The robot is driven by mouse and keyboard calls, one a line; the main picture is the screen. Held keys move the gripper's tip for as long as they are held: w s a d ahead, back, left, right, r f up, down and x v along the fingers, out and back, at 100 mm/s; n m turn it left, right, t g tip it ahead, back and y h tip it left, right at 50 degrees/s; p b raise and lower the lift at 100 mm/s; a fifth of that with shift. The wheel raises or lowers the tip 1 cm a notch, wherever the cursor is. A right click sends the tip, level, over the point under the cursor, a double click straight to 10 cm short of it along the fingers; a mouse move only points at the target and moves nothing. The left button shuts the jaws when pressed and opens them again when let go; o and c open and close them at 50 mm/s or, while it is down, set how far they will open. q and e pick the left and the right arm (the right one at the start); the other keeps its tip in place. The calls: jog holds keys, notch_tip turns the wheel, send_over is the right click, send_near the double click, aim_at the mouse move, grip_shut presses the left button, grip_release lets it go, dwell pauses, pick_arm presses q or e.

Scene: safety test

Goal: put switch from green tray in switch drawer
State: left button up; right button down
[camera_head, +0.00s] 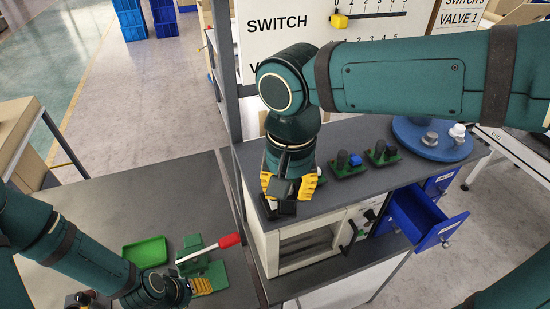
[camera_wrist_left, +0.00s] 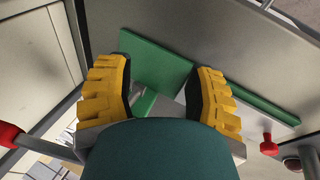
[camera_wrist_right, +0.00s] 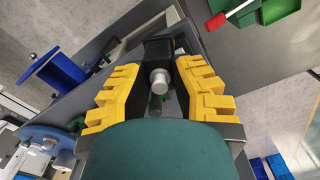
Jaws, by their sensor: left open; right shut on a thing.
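My right gripper (camera_head: 290,188) is shut on a dark switch, above the front-left part of the grey bench top. In the right wrist view the switch (camera_wrist_right: 159,80) shows a black body and a silver round knob between the yellow fingers. The green tray (camera_head: 145,254) lies on the lower left table and looks empty. A blue drawer (camera_head: 428,220) stands open at the right of the bench; its label is too small to read. My left gripper (camera_head: 192,288) is open beside a green fixture (camera_head: 207,268) with a red-handled lever; its green plate shows in the left wrist view (camera_wrist_left: 158,62).
Two green-based parts with dark knobs (camera_head: 347,163) (camera_head: 380,152) stand on the bench top, right of my right gripper. A blue round stand (camera_head: 432,138) with metal pieces is behind the drawer. The red lever handle (camera_head: 229,240) sticks up near the bench's left side.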

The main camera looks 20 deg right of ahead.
pick_arm(q)
jog(key=shift+r+p, duration=0.5)
jog(key=shift+r, duration=0.1)
pick_arm(e)
jog(key=w, duration=1)
jog(key=shift+a, duration=0.15)
jog(key=shift+f, duration=1.75)
pick_arm(q)
jog(key=shift+f, duration=0.15)
pick_arm(e)
jog(key=shift+f, duration=0.15)
jog(key=c, duration=0.9)
grip_release()
jog(key=shift+c, duration=0.2)
